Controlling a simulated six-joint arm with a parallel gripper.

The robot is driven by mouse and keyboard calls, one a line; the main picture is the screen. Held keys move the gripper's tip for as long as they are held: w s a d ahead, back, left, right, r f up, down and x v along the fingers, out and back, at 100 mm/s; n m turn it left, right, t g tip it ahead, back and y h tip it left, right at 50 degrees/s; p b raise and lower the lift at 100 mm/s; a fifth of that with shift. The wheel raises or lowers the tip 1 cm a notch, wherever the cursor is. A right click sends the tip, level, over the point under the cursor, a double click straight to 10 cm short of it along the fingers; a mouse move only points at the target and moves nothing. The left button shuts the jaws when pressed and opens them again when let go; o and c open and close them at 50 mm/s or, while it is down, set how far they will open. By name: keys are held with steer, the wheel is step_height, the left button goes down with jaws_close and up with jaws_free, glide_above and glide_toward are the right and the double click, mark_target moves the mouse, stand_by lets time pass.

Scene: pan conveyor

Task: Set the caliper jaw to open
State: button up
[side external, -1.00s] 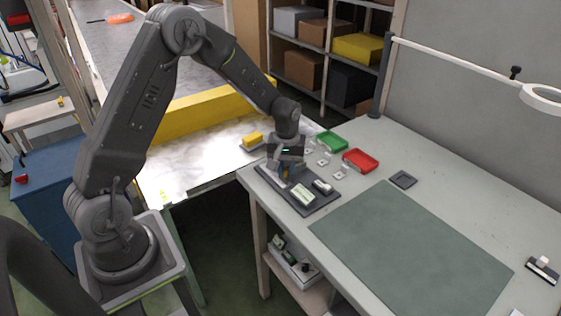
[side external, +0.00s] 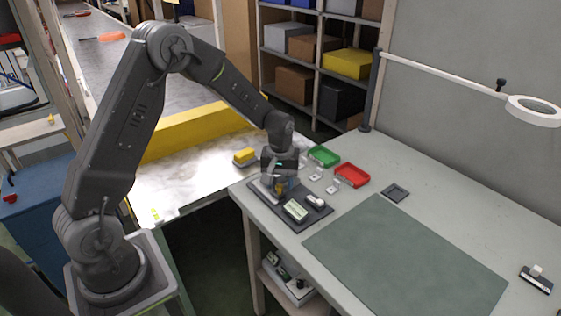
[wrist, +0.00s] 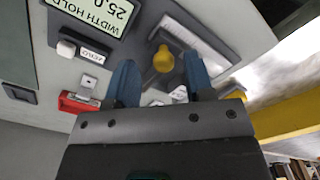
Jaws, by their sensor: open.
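The caliper gauge is a dark plate (side external: 288,219) at the left corner of the bench. Its pale display (side external: 295,210) reads "WIDTH HOLD 25.0" in the wrist view (wrist: 103,14). A yellow knob (wrist: 163,60) beside a pale metal strip (wrist: 196,45) appears to belong to the jaw; I cannot tell the jaw's setting. My gripper (side external: 280,188) is low over the plate. In the wrist view its blue fingers are apart, one on each side of the knob, with visible gaps. Contact with the knob is not seen.
A white button marked ZERO (wrist: 67,49) is near the display. Green (side external: 323,156) and red (side external: 352,175) trays stand behind the gauge. A yellow block (side external: 245,156) sits on the conveyor side. The green mat (side external: 405,255) is clear.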

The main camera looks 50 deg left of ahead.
step_height(320, 180, up, 13)
steer(key=shift+f, duration=0.15)
stand_by(0.4)
steer(key=s+d+r+m+t, duration=0.35)
steer(key=s+d+r, duration=0.25)
steer(key=s+r, duration=0.45)
steer(key=s+d+m+t, duration=0.1)
steer(key=s+d+m, duration=0.1)
steer(key=s, duration=0.4)
steer(key=s+d+f+m+t, duration=0.1)
steer(key=s+m, duration=0.2)
steer(key=s, duration=0.4)
steer(key=shift+d, duration=0.35)
